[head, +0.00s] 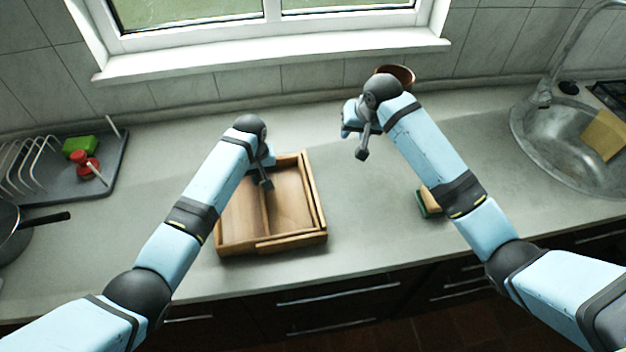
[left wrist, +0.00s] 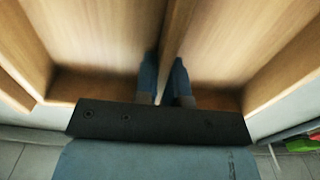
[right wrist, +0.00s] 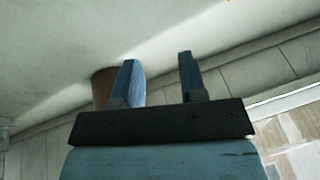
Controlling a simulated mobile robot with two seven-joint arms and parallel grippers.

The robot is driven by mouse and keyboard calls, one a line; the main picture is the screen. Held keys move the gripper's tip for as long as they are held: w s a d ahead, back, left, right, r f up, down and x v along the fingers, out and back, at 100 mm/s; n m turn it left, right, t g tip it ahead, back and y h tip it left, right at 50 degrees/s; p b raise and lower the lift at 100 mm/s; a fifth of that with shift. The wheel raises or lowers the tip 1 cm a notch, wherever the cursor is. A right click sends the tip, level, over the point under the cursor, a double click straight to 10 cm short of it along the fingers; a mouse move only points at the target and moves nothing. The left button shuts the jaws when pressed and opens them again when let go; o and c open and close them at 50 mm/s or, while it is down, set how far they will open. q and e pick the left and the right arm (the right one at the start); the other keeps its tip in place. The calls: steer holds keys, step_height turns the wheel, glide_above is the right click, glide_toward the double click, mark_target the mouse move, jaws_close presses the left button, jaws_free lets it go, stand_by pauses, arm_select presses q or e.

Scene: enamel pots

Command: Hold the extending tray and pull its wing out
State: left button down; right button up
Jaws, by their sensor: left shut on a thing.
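The extending tray (head: 273,243) is a wooden box with a divider, lying on the counter in the middle of the head view. My left gripper (head: 265,183) reaches down into it from the left and back. In the left wrist view its blue fingers (left wrist: 165,82) stand on either side of the thin wooden divider (left wrist: 178,25), shut on it. My arm hides the tray's back left part. A step shows in the tray's front wall. My right gripper (head: 352,122) is in the air right of and behind the tray; in the right wrist view its fingers (right wrist: 160,80) are apart and empty.
A brown pot (head: 400,72) stands at the back behind my right arm. A sponge (head: 430,202) lies right of the tray. The dish rack (head: 60,180) and a dark pan (head: 15,235) are left, the sink (head: 560,150) right. Counter beside the tray is free.

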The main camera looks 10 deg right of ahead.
mark_target(314, 185)
steer(key=s+a+r+n+g+h, duration=0.1)
steer(key=s+a+r+g, duration=0.15)
steer(key=a, duration=0.35)
steer(key=s+a+r+n+g+h, duration=0.1)
steer(key=s+a+r, duration=0.1)
steer(key=s+a, duration=0.25)
steer(key=shift+g, duration=0.25)
steer(key=f, duration=0.8)
steer(key=a+f, duration=0.1)
steer(key=f, duration=0.3)
steer(key=shift+s+f, duration=0.2)
jaws_close()
